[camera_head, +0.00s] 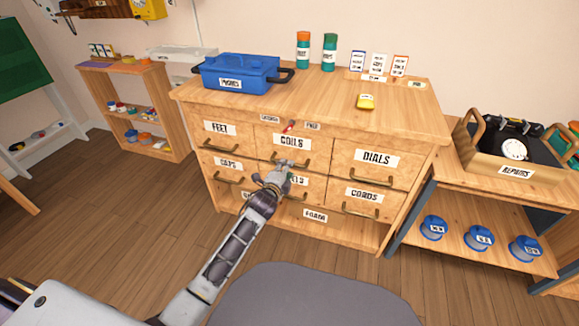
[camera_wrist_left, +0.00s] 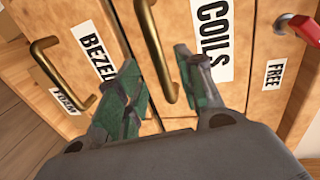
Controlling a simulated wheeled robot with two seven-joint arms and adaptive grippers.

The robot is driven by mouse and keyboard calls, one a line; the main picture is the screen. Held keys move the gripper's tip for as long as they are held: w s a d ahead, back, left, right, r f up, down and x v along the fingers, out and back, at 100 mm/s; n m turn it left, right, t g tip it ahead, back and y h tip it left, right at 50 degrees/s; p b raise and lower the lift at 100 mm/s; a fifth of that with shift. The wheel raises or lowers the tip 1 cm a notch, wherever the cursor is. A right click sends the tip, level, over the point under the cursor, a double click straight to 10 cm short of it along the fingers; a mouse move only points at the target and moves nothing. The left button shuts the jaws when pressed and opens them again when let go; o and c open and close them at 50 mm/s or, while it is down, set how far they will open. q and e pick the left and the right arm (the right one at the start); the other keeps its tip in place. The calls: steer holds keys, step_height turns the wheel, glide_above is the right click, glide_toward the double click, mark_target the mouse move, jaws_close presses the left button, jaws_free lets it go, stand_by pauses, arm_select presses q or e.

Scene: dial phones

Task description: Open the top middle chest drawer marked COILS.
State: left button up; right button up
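The COILS drawer (camera_head: 264,138) is the top middle drawer of the wooden chest and looks shut, with its front in line with its neighbours. Its COILS label also shows in the wrist view (camera_wrist_left: 212,38). My left gripper (camera_head: 281,166) is at this drawer's brass handle, hiding part of it in the head view. In the left wrist view, my left gripper (camera_wrist_left: 158,85) is open, with one green-padded finger on each side of the handle (camera_wrist_left: 153,40). I cannot tell whether either finger touches it. My right gripper is out of view.
A red lever (camera_head: 289,126) sits above the drawer between two small labels, one reading FREE (camera_head: 312,125). FEET (camera_head: 219,127) and DIALS (camera_head: 376,158) drawers flank it. A blue box (camera_head: 240,70) stands on the chest top. A grey rounded shape fills the bottom foreground.

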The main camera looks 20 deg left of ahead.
arm_select(q)
steer(key=shift+b+x, duration=0.85)
steer(key=shift+x, duration=1.55)
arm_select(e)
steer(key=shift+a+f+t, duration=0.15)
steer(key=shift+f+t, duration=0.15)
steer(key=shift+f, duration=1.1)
arm_select(q)
jaws_close()
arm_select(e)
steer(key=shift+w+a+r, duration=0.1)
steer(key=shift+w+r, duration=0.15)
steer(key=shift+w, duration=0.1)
